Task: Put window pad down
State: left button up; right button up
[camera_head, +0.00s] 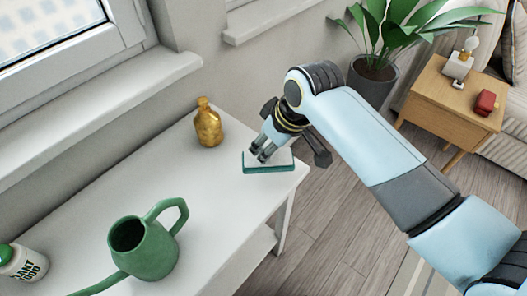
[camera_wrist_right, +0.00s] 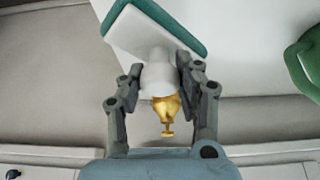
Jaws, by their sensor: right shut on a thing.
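The window pad (camera_head: 268,164) is a flat white block with a teal edge, at the right end of the white table (camera_head: 150,190) in the head view. I cannot tell whether it touches the table top. My left gripper is not in view.
A gold bottle (camera_head: 208,125) stands on the table left of the pad. A green watering can (camera_head: 143,247) and a plant food bottle (camera_head: 22,262) stand nearer the front left. The table between them is clear. A potted plant (camera_head: 374,72) and a wooden side table (camera_head: 452,95) are beyond.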

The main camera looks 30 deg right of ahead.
aim_at(276, 160)
jog(key=shift+w+a+f, duration=0.15)
jog(key=shift+w+f, duration=0.45)
jog(key=shift+w, duration=0.35)
notch_tip(276, 160, down, 3)
jog(key=shift+f, duration=0.1)
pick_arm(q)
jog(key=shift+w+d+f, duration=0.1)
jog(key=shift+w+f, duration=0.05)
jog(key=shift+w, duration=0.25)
pick_arm(e)
jog(key=shift+f, duration=0.45)
jog(key=o, duration=1)
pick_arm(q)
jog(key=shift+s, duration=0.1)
pick_arm(e)
jog(key=p+v, duration=0.1)
jog(key=v, duration=1)
jog(key=shift+w, duration=0.15)
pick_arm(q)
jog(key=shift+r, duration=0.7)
pick_arm(e)
jog(key=shift+s+r, duration=0.25)
jog(key=shift+r, duration=0.3)
